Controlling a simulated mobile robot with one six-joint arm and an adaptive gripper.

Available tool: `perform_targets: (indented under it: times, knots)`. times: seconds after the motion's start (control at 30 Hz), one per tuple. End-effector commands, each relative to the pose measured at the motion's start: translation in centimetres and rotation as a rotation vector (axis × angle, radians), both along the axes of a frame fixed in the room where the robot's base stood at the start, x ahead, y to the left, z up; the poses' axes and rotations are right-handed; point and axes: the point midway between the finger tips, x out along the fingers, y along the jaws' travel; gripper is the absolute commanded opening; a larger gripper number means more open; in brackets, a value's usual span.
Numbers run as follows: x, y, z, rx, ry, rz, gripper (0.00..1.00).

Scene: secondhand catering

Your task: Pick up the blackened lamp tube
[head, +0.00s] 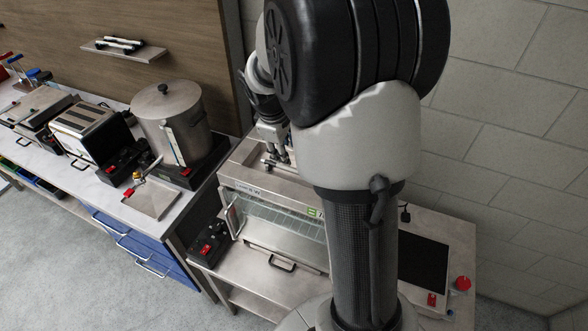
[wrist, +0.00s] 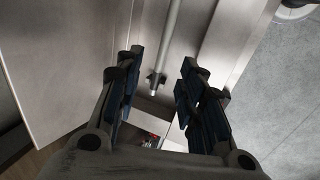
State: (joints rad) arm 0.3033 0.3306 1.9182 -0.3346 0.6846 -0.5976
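A thin grey tube (wrist: 171,40), which looks like the lamp tube, runs down from the top edge in the wrist view. Its near end sits by a small bracket or holder, and blackening is hard to make out. My gripper (wrist: 161,62) is open, with one blue-padded finger on each side of the tube and visible gaps to both. I cannot tell how far above the tube the fingertips are. In the head view my gripper (head: 272,150) is over the top of a steel appliance (head: 262,190) with a glass front; my arm hides part of it, and the tube is not clear there.
A dark switch box (head: 208,243) stands left of the appliance. A steel pot (head: 172,125) and a toaster (head: 85,130) are on the left counter. A black plate (head: 423,260) and a red button (head: 462,284) are at right. Steel walls (wrist: 80,60) flank the tube.

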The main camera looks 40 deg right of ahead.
Motion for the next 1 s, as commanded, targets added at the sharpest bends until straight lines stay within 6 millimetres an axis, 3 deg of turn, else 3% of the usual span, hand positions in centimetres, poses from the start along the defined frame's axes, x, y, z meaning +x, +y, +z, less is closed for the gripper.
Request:
perform_targets:
  times: [0.1,0.37,0.7,1.0]
  knots:
    - [0.3,-0.6,-2.1,0.001,0.003,-0.001,0.36]
    - [0.5,-1.1,-4.0,0.0,0.001,0.0,0.36]
    - [0.6,-2.0,-8.4,0.001,0.0,-0.001,0.36]
    - [0.7,-2.1,-8.7,0.001,-0.001,-0.001,0.35]
